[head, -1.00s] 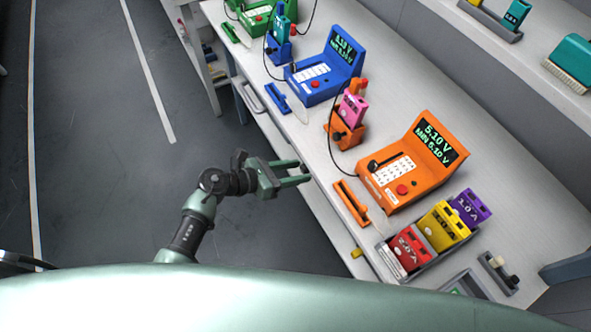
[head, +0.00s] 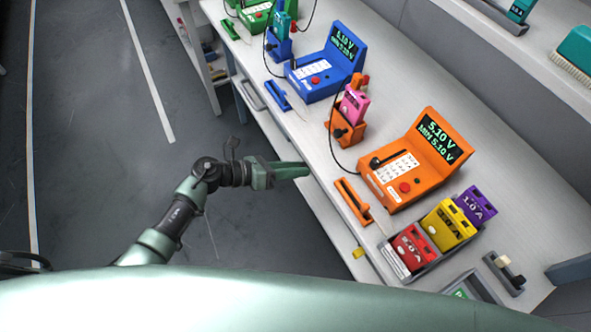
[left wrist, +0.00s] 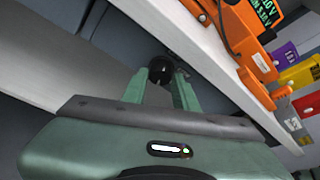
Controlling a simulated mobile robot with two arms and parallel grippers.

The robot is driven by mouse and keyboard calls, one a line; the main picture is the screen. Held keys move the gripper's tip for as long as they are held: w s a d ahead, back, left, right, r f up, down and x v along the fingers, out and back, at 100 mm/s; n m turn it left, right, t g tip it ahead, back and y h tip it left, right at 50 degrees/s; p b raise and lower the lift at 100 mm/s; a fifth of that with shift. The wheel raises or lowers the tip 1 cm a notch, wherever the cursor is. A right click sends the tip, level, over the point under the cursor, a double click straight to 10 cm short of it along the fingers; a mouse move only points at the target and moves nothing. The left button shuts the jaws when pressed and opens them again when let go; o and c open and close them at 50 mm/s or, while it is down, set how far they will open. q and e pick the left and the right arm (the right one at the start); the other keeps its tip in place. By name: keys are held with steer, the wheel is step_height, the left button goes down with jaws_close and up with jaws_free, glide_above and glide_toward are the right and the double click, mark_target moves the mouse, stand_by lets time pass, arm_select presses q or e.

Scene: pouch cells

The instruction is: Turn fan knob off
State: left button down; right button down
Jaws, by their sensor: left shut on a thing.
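My left gripper (head: 306,170) is at the front edge of the bench, fingers pointing right toward it. In the left wrist view its two fingers (left wrist: 162,80) reach to a dark round knob (left wrist: 160,68), which looks like the fan knob, below the bench top. The gripper is shut on this knob. The knob is hidden in the head view, and its pointer or marking is too small to read. No fan shows. My right gripper is not in view.
The bench top (head: 400,85) carries an orange tester (head: 420,160), a blue tester (head: 325,70) and a rack with red (head: 412,248), yellow and purple cells. An orange tool (head: 352,200) lies near the edge. The floor (head: 90,150) to the left is clear.

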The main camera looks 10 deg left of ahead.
arm_select(q)
steer(key=shift+f+n+g+h+b, duration=0.1)
steer(key=shift+n+g+h+b, duration=0.35)
steer(key=shift+n+b, duration=0.35)
steer(key=c, duration=1.1)
jaws_free()
steer(key=b+v, duration=0.1)
steer(key=v, duration=0.7)
